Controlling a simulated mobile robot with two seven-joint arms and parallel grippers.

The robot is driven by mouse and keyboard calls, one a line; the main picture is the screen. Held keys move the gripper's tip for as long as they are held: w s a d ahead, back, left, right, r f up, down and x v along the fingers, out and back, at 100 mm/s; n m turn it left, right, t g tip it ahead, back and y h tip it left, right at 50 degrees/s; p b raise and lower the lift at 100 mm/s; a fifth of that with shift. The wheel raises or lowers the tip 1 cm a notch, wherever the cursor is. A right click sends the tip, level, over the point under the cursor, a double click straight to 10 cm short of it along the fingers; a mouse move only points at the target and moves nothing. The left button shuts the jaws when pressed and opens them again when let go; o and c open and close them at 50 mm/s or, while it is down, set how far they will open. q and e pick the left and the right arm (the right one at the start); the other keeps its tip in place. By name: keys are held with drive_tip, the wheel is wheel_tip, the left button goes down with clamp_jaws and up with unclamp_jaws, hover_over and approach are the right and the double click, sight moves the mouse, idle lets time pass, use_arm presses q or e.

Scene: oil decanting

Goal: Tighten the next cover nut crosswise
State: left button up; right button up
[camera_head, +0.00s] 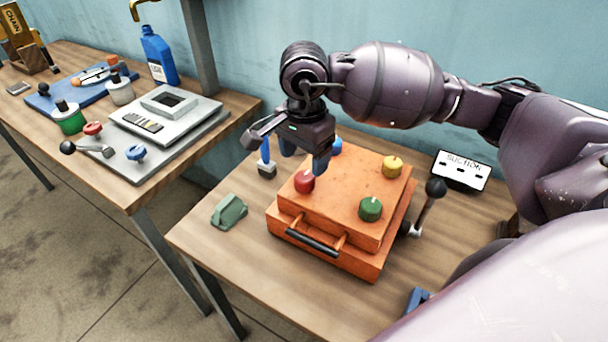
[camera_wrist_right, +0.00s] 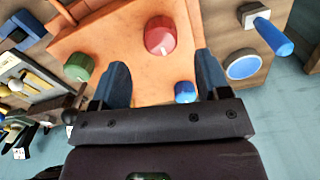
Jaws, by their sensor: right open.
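The orange box (camera_head: 325,228) stands on the near table with cover nuts on its top. The red nut (camera_head: 304,181) is at the left, the green nut (camera_head: 370,208) at the front, the yellow nut (camera_head: 392,167) at the right. The blue nut (camera_head: 335,146) at the back is partly hidden by my right gripper (camera_head: 305,158). That gripper hangs open and empty above the box's back left side. In the right wrist view the red nut (camera_wrist_right: 160,36) lies beyond the open fingertips, and the blue nut (camera_wrist_right: 185,92) shows near one finger. My left gripper is out of view.
A lever with a black knob (camera_head: 435,188) stands at the box's right side. A blue-handled tool (camera_head: 265,160) stands behind left; a green block (camera_head: 229,211) lies left. A suction sign (camera_head: 461,170) is at the back right. Bare tabletop lies front left.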

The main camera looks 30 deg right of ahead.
sight(304, 176)
drive_tip(key=shift+f, duration=3)
drive_tip(key=shift+c, duration=0.4)
drive_tip(key=c, duration=0.8)
drive_tip(key=shift+c, duration=0.2)
